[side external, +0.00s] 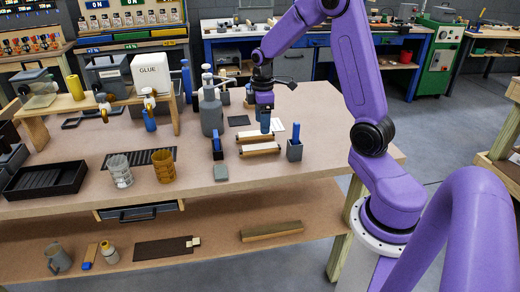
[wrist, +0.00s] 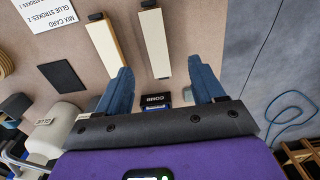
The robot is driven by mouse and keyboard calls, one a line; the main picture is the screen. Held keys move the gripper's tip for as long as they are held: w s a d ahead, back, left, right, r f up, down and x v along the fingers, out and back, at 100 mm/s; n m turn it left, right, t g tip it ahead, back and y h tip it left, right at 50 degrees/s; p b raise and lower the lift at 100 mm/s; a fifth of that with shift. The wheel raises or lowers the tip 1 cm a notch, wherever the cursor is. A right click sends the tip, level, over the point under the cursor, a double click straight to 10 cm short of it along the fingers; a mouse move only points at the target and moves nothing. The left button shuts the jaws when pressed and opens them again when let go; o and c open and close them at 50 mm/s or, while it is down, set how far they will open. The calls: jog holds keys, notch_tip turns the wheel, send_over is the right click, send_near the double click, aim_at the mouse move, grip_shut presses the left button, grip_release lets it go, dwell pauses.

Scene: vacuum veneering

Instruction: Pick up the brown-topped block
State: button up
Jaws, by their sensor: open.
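Two long, narrow blocks lie side by side on the bench: a rear block (side external: 255,138) and a front block (side external: 262,150). In the side view both show pale cream faces with brown along the upper edge. In the wrist view a left block (wrist: 104,44) and a right block (wrist: 155,44) show mostly cream faces; which one is brown-topped is not clear. My gripper (side external: 265,130) is above the bench near the rear block, pointing down. In the wrist view its blue fingers (wrist: 162,75) are spread wide, with nothing gripped; the right block's end lies between the fingertips.
A small holder labelled COMB (wrist: 155,98) stands close below the fingers in the wrist view. A dark holder (side external: 295,152) stands right of the blocks, and a grey pump bottle (side external: 211,115) stands left. A white mix card (wrist: 54,14) lies flat nearby.

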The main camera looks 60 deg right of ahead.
aim_at(262, 147)
jog(key=shift+w+d+f, duration=0.1)
jog(key=shift+f, duration=2.2)
jog(key=shift+w+d+f, duration=0.1)
jog(key=shift+f, duration=2.2)
jog(key=c, duration=1.1)
